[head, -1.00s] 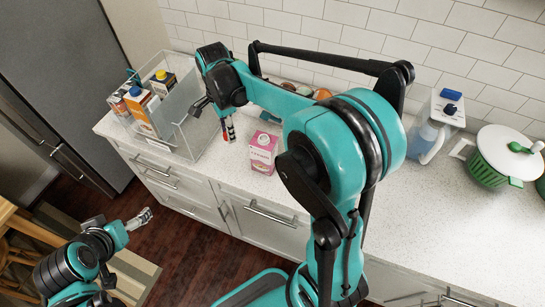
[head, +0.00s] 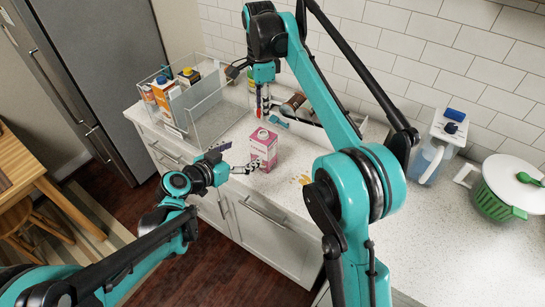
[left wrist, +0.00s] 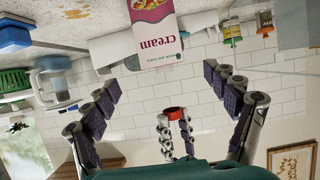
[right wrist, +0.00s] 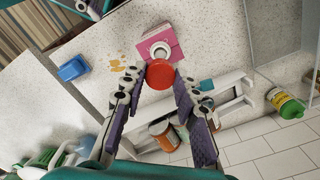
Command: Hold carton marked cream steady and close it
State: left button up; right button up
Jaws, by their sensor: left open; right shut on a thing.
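The pink and white carton marked cream (head: 264,150) stands upright on the counter. The right wrist view shows its white spout (right wrist: 160,50) uncovered. My right gripper (head: 262,106) is shut on a red cap (right wrist: 160,75) and holds it above the carton top. In the left wrist view the cap (left wrist: 175,113) is apart from the carton (left wrist: 157,32). My left gripper (head: 250,166) is open beside the carton's lower front left. The carton lies ahead between its spread fingers in the left wrist view; I see no contact.
A clear bin (head: 208,117) with several cartons stands left of the carton. A white tray (right wrist: 232,88) with jars lies behind it. A yellow spill (head: 303,180) and a blue sponge (right wrist: 75,68) are nearby.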

pick_arm(q)
jog(key=x, duration=1.2)
jog(key=c, duration=1.8)
jog(key=shift+o, duration=0.2)
pick_arm(e)
send_over(263, 132)
jog(key=shift+s+f, duration=0.1)
jog(key=shift+f, duration=2.4)
jog(key=shift+f, duration=0.1)
jog(key=shift+f, duration=0.8)
jog(key=shift+f, duration=0.55)
